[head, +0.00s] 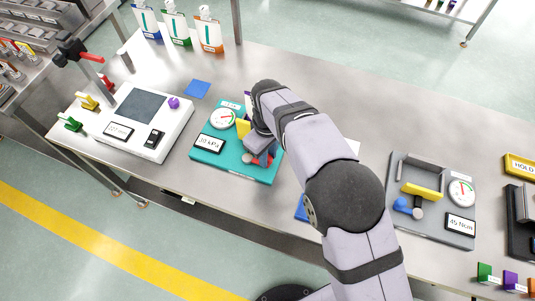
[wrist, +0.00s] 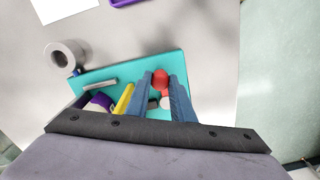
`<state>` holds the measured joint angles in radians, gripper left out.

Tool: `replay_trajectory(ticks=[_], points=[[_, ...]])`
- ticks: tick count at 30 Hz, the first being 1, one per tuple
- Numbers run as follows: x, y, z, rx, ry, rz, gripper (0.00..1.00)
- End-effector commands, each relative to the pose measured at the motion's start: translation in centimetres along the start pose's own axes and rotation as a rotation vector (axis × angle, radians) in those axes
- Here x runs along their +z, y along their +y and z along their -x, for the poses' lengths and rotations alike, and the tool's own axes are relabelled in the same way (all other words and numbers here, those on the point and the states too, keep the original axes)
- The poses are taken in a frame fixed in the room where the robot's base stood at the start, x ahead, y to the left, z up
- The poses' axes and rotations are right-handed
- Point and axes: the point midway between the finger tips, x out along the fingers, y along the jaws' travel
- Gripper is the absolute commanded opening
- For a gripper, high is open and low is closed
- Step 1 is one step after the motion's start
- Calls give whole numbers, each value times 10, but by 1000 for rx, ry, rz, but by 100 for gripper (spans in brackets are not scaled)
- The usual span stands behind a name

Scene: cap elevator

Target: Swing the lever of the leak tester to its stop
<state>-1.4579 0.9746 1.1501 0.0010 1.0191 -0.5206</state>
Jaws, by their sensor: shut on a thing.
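The leak tester (head: 205,158) is a teal plate with a round gauge and a kPa display, in the middle of the bench in the head view. Its teal plate (wrist: 95,75) also shows in the wrist view. Its lever has a red knob (wrist: 160,78), seen between the fingers in the wrist view; red also shows by the fingertips in the head view (head: 264,160). My gripper (wrist: 163,88) is shut on the lever at the red knob, low over the plate. A yellow block (head: 243,128) stands beside it. My arm and gripper hide part of the tester and most of the lever.
A white device (head: 140,120) with a dark screen stands to the left, with a blue pad (head: 197,89) near it. A grey Nm tester (head: 445,225) with a blue-knobbed lever stands to the right. Standing pouches (head: 177,25) line the back left. The back middle of the bench is clear.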

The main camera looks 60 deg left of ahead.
Motion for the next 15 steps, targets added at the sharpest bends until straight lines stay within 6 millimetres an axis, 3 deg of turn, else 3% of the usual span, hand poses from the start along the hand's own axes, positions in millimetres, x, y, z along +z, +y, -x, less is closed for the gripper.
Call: replay_trajectory(ticks=[4, 5, 7, 15], points=[[-2, 1, 2, 5, 5, 4, 0], [-2, 1, 2, 5, 5, 4, 26], [-2, 1, 2, 5, 5, 3, 40], [-1, 1, 1, 3, 3, 1, 40]])
